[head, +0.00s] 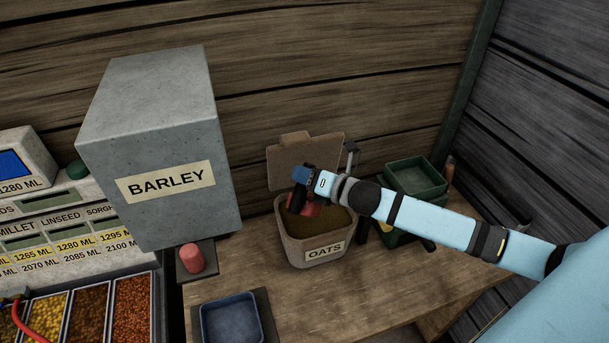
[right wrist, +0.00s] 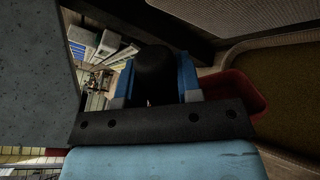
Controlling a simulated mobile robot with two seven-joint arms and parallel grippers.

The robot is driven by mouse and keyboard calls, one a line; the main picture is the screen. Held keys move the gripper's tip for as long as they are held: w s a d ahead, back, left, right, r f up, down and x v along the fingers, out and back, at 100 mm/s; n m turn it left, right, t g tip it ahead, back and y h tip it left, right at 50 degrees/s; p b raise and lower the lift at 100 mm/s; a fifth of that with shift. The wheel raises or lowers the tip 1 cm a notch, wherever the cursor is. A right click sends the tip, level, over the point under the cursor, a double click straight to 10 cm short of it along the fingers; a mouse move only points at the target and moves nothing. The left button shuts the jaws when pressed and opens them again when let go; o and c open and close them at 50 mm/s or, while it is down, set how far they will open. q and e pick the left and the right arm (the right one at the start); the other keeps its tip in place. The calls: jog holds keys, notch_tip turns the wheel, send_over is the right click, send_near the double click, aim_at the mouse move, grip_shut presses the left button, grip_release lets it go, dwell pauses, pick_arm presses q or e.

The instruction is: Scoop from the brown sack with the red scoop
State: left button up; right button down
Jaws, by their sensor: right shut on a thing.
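The brown sack (head: 288,245), labelled OATS, stands open on the wooden bench with brown grain (head: 325,225) inside. My right gripper (head: 303,182) is over the sack's opening and shut on the black handle (right wrist: 153,72) of the red scoop. The red scoop (head: 312,209) hangs below the gripper inside the sack's mouth, close to the grain. I cannot tell whether it touches the grain. In the right wrist view, part of the red scoop (right wrist: 240,88) shows beside the sack's rim (right wrist: 215,52). The gripper hides much of the scoop. My left gripper is out of view.
A large grey BARLEY box (head: 165,150) stands left of the sack. A green bin (head: 412,182) is to the right, behind my arm. Bare bench lies in front of the sack.

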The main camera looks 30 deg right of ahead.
jog(key=shift+d+f+b, duration=0.15)
jog(key=shift+f+b, duration=0.25)
jog(key=shift+f, duration=0.1)
jog(key=f, duration=0.1)
jog(key=f+b, duration=0.1)
jog(key=d+f+b, duration=0.1)
jog(key=shift+w+f, duration=0.15)
jog(key=shift+w, duration=0.25)
jog(key=shift+w+d+f+b, duration=0.1)
jog(key=shift+d+f+b, duration=0.15)
jog(key=shift+f+b, duration=0.45)
jog(key=f, duration=0.1)
jog(key=f+b, duration=0.2)
jog(key=shift+w+d+f, duration=0.2)
jog(key=shift+w+d, duration=0.05)
jog(key=shift+d, duration=0.15)
jog(key=shift+r, duration=0.3)
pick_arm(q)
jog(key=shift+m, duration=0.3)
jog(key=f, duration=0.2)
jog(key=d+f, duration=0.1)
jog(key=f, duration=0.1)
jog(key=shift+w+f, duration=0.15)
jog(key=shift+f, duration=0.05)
